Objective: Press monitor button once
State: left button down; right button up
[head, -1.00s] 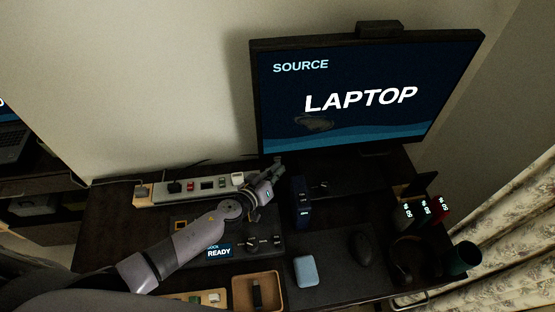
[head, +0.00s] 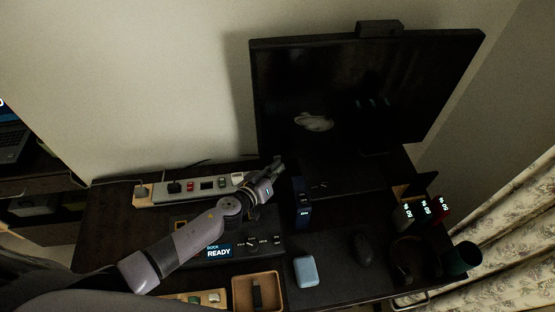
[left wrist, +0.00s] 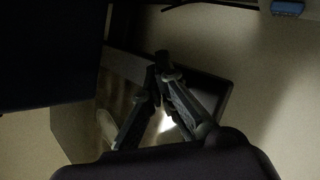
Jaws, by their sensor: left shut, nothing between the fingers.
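The monitor (head: 350,90) stands at the back of the desk, and its screen is black with only faint reflections. My left gripper (head: 278,166) is at the monitor's lower left corner, with its fingertips close to the bottom edge. I cannot tell whether they touch it. The gripper is shut and empty; its fingers (left wrist: 158,72) meet in the left wrist view, in front of a dim panel. I cannot make out the monitor's button; the gripper may hide it. My right gripper is not in view.
A power strip (head: 155,196) lies behind my left arm. A dock (head: 219,252) reading READY is beside the forearm. A dark blue upright box (head: 302,205) stands right of the gripper. A light blue case (head: 306,271), mouse (head: 362,249) and wooden tray (head: 258,277) lie in front.

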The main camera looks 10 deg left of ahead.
pick_arm(q)
jog(key=shift+s+d, duration=0.3)
jog(key=shift+s, duration=0.45)
jog(key=shift+s+d, duration=0.3)
jog(key=shift+s, duration=0.45)
jog(key=shift+s+d, duration=0.35)
jog(key=shift+s, duration=0.45)
jog(key=shift+s+d, duration=0.3)
jog(key=shift+s, duration=0.45)
